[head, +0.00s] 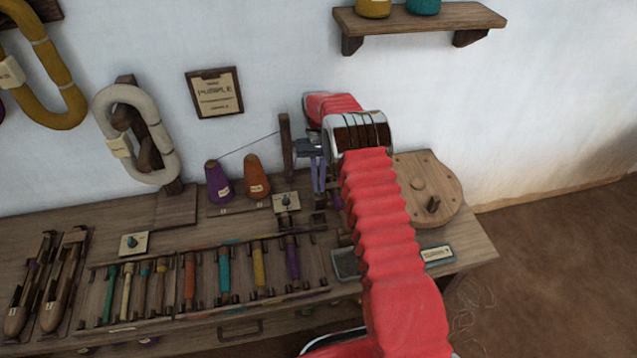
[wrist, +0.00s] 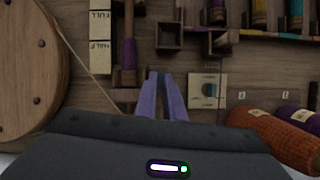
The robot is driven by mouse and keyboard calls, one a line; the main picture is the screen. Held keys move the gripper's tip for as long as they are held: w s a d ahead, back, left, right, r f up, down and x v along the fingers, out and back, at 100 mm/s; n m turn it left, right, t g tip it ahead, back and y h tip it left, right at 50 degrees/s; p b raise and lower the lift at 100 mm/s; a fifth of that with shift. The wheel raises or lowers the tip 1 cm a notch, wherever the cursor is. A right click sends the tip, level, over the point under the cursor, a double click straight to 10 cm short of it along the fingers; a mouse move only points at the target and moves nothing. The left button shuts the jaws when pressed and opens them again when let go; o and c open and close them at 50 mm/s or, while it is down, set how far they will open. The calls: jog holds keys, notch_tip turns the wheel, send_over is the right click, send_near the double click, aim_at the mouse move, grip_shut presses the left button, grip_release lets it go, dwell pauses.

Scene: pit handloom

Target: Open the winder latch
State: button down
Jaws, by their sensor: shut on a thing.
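The winder stands at the right of the bench. Its round wooden wheel (head: 440,178) shows past my arm, and the wheel's edge is at the left of the wrist view (wrist: 28,65). A purple-wound bobbin (wrist: 128,52) sits beside a FULL/HALF gauge (wrist: 101,30). My gripper (head: 319,188) points down at the winder's left side. Its two fingers (wrist: 160,76) are close together, shut on a small part at the winder, taken as the winder latch. The fingers hide most of it, so its position cannot be told.
Purple (head: 219,184) and orange (head: 257,177) yarn cones stand left of my gripper, with a thread rising from them to a wooden post (head: 286,145). A small card with a knob (head: 286,203) lies close by. A bobbin rack (head: 205,290) fills the bench front.

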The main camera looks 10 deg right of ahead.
jog(key=shift+w+n+h, duration=0.15)
jog(key=shift+n+h, duration=0.15)
jog(key=shift+n, duration=0.3)
jog(key=shift+r, duration=0.1)
jog(key=c, duration=1.9)
grip_release()
jog(key=shift+o, duration=0.2)
jog(key=v, duration=0.7)
jog(key=shift+r, duration=0.15)
